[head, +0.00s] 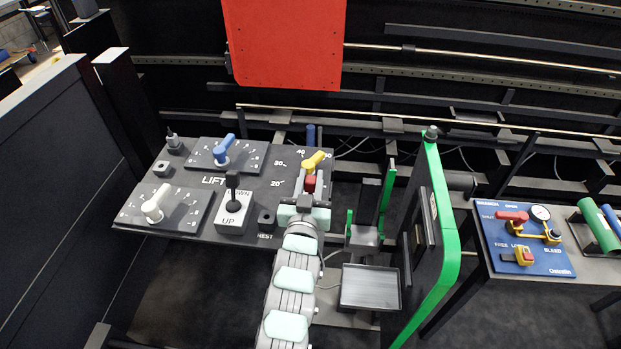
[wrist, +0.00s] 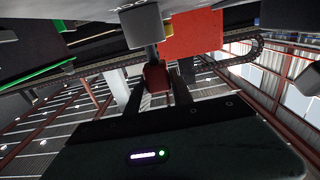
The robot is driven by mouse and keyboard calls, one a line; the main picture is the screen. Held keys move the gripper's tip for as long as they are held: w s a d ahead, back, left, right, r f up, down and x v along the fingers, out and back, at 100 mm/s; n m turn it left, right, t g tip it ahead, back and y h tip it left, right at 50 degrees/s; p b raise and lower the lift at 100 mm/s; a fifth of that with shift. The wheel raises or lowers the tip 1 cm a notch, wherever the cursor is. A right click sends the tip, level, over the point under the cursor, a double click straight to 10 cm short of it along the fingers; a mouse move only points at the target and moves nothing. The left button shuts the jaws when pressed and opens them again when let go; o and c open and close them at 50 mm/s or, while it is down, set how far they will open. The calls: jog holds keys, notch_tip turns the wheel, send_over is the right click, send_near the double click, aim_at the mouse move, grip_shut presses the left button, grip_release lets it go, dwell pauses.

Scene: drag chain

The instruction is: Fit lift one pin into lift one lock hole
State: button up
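My gripper (head: 310,184) is over the right part of the dark lift panel (head: 255,185), close to the yellow lever (head: 314,160). Its two fingers are closed on a small red block, which I take to be the head of the lift pin (head: 310,183). In the wrist view the red pin head (wrist: 156,77) sits between the fingers, with a dark shaft and a grey cylinder beyond it. Another block (head: 267,218) stands near the word REST. I cannot tell which is the lock hole.
A blue lever (head: 222,148), a white lever (head: 154,206) and an up/down switch (head: 233,204) rise from the panel. A black knob (head: 174,144) stands at its back left. A green-edged upright plate (head: 440,230) stands to the right.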

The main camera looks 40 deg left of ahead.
jog(key=o, duration=0.5)
jog(key=shift+f, duration=0.2)
jog(key=v, duration=1.1)
jog(key=shift+r, duration=0.1)
jog(key=shift+c, duration=0.2)
